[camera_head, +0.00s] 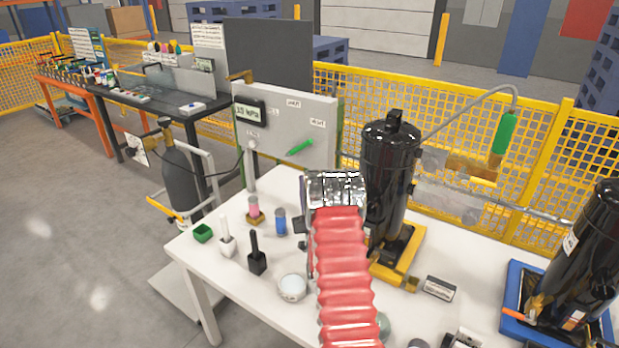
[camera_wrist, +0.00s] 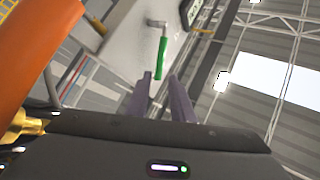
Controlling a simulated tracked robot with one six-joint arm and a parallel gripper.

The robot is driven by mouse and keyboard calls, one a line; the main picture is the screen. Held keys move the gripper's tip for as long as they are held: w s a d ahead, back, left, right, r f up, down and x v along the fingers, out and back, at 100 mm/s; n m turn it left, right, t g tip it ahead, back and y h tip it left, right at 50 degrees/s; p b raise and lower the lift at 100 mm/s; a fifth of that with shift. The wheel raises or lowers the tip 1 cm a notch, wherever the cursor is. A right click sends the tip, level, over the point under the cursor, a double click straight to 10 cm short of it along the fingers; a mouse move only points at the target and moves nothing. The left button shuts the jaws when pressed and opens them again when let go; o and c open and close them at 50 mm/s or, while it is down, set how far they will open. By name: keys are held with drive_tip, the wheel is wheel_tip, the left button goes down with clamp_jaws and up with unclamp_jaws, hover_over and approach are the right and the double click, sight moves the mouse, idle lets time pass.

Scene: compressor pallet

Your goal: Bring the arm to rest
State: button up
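My arm, in a red ribbed sleeve, reaches over the white table (camera_head: 215,262) in the head view, toward the grey panel (camera_head: 318,150). Its silver wrist end hides the gripper there. In the wrist view my gripper (camera_wrist: 161,76) shows two purple fingers with a gap between them and nothing held. Beyond the fingertips is the panel's green lever (camera_wrist: 162,57), which also shows in the head view (camera_head: 300,147). The wrist camera is tilted, with roof beams at the right.
A black compressor (camera_head: 388,165) on a yellow base stands close right of my arm. Another black compressor (camera_head: 580,255) stands on a blue tray at far right. Small pots, brushes and a white bowl (camera_head: 292,288) lie left of the arm. Yellow mesh fence (camera_head: 470,125) runs behind.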

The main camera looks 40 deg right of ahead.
drive_tip(key=shift+s+a+f, duration=0.1)
drive_tip(key=shift+s+f, duration=0.1)
idle(0.4)
drive_tip(key=w+a+r+n+g+y, duration=0.3)
drive_tip(key=w+a+r+y, duration=0.2)
drive_tip(key=w+a+r, duration=0.4)
drive_tip(key=s+a+r+n+g+y, duration=0.2)
drive_tip(key=a+r, duration=0.1)
drive_tip(key=a, duration=0.3)
drive_tip(key=s+a+r+n+g+y, duration=0.1)
drive_tip(key=a+r+g+y, duration=0.15)
drive_tip(key=a, duration=0.35)
drive_tip(key=s+a+n+g+y, duration=0.2)
drive_tip(key=s+a+n+g, duration=0.2)
drive_tip(key=s+a, duration=0.9)
drive_tip(key=s+a+f+n+g, duration=0.1)
drive_tip(key=s+a, duration=0.1)
drive_tip(key=s, duration=0.5)
drive_tip(key=s+a+f+n+g+y, duration=0.1)
drive_tip(key=s+a+g, duration=0.1)
drive_tip(key=s, duration=0.5)
drive_tip(key=s+a+f+n+g+y, duration=0.1)
drive_tip(key=s+a+f+g, duration=0.1)
drive_tip(key=s, duration=0.6)
drive_tip(key=shift+a, duration=0.7)
